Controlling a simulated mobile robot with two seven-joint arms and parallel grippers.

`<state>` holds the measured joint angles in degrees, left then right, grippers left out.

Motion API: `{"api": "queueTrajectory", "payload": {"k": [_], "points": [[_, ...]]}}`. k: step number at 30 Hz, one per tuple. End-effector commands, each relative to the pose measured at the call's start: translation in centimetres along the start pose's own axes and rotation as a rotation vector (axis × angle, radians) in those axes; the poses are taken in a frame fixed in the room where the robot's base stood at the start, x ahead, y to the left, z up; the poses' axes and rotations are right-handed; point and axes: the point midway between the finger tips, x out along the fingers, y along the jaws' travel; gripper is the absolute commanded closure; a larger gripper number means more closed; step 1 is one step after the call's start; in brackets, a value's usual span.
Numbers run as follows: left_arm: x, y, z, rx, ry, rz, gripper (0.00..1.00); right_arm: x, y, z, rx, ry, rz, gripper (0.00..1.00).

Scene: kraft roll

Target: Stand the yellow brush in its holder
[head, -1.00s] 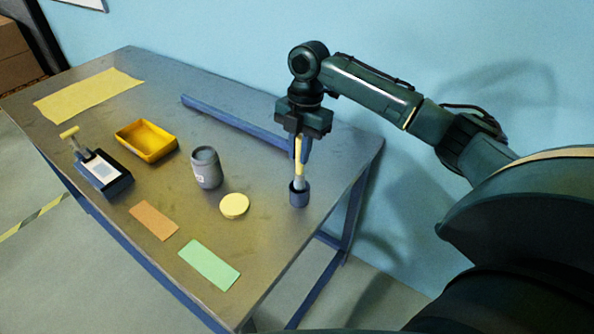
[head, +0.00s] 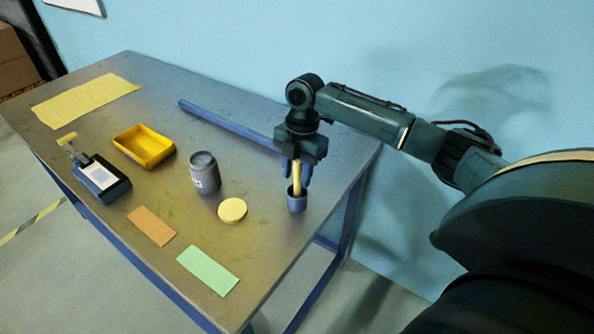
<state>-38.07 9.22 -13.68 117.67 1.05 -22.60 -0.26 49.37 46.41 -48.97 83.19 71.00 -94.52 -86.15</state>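The yellow brush (head: 297,180) stands upright in its holder (head: 297,204), a small blue-grey cup near the right end of the table. Its lower part is hidden inside the cup, and only the yellow handle shows above the rim. My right gripper (head: 297,174) points down over the holder, with one finger on each side of the handle. The fingers look spread, with small gaps beside the handle. The top of the handle is hidden by the gripper. My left gripper is out of view.
On the table (head: 170,200) are a grey jar (head: 205,175), a round yellow lid (head: 232,210), a yellow tray (head: 145,146), a dark device (head: 101,180), an orange card (head: 152,226), a green card (head: 208,270) and a yellow sheet (head: 86,100). A blue bar (head: 228,124) lies along the back.

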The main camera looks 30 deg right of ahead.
Motion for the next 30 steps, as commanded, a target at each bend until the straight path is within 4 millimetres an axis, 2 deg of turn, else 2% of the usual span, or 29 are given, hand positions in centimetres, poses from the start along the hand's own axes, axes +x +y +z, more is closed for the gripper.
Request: {"api": "queueTrajectory", "payload": {"k": [8, 11, 22, 27, 30], "points": [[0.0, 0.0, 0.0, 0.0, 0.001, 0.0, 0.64, -0.6, 0.1, 0.0, 0.0, -0.001, 0.002, 0.62], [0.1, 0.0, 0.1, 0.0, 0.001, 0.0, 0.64, -1.9, 0.1, 0.1, -0.001, -0.002, 0.004, 0.62], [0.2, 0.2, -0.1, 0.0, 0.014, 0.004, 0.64, -9.4, 0.1, 0.0, 0.0, 0.0, 0.003, 0.62], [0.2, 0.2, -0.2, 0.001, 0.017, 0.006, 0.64, -11.5, 0.1, 0.0, 0.001, 0.0, 0.002, 0.62], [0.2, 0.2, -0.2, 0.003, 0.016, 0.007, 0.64, -11.9, 0.0, 0.0, 0.0, 0.0, 0.0, 0.62]]}}
